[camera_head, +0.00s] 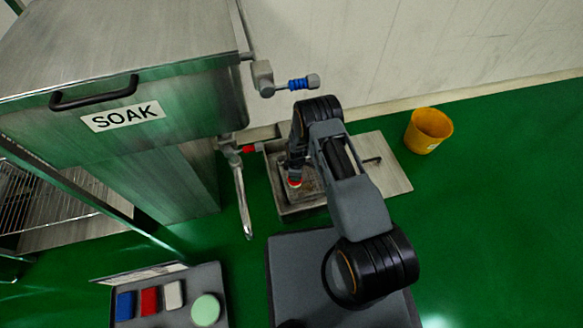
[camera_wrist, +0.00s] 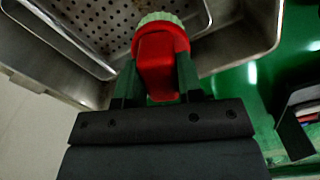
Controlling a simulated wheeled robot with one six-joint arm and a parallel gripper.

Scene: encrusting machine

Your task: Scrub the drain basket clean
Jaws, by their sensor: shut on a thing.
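My gripper (camera_wrist: 157,82) is shut on a red scrub brush (camera_wrist: 157,62) with pale green bristles (camera_wrist: 160,18), held between its two fingers. In the head view the red of the brush (camera_head: 295,183) shows below my wrist, over the open floor drain (camera_head: 288,211). The drain basket (camera_wrist: 92,22) is a perforated metal tray in the upper left of the wrist view, inside the larger metal pit (camera_wrist: 243,38). The bristle end is at the basket's right side. I cannot tell whether it touches the metal. My arm hides part of the basket in the head view.
A metal cover plate (camera_head: 392,172) with a handle lies right of the drain. A yellow bucket (camera_head: 424,134) stands farther right. The SOAK tank (camera_head: 190,100) and a valve with a blue handle (camera_head: 299,84) are at left and above. Green floor is clear at right.

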